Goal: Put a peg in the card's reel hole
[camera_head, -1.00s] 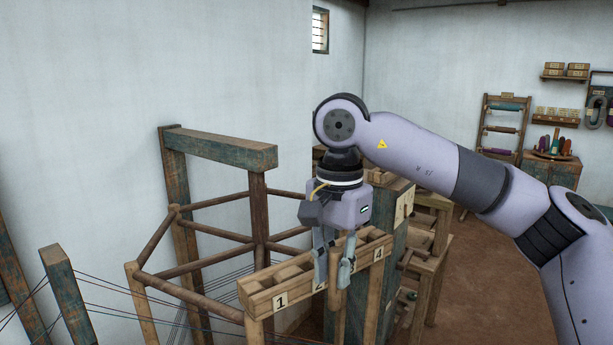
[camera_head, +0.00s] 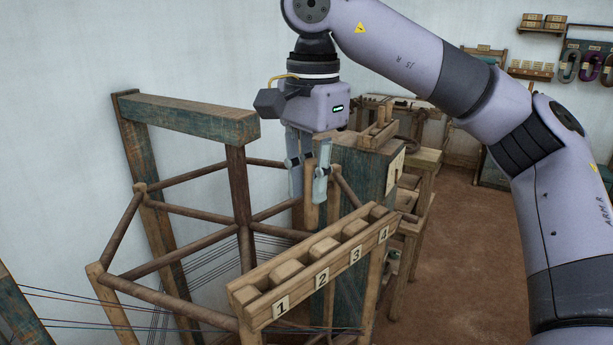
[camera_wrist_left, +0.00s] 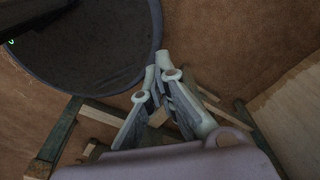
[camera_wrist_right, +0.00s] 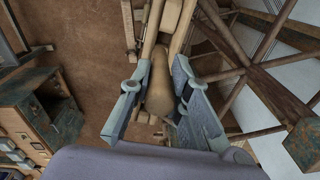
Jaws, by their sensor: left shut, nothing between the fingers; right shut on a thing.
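My right gripper (camera_head: 308,192) is shut on a tan wooden peg (camera_head: 311,210) and holds it roughly upright. In the head view they appear above and behind the wooden rack (camera_head: 302,308) with slots numbered 1 to 4. The right wrist view shows the thick rounded peg (camera_wrist_right: 160,88) between the fingers. A pale card (camera_head: 396,168) is on the dark post right of the gripper; its marking is too small to read. I cannot tell which hole is the reel hole. My left gripper (camera_wrist_left: 167,68) is shut and empty, outside the head view.
A wooden reel frame (camera_head: 240,200) with dark warp threads stands left of my right gripper. A blue-worn post (camera_head: 352,180) stands close behind it on the right. A round dark object (camera_wrist_left: 85,45) lies below my left gripper. Open floor (camera_head: 465,240) is on the right.

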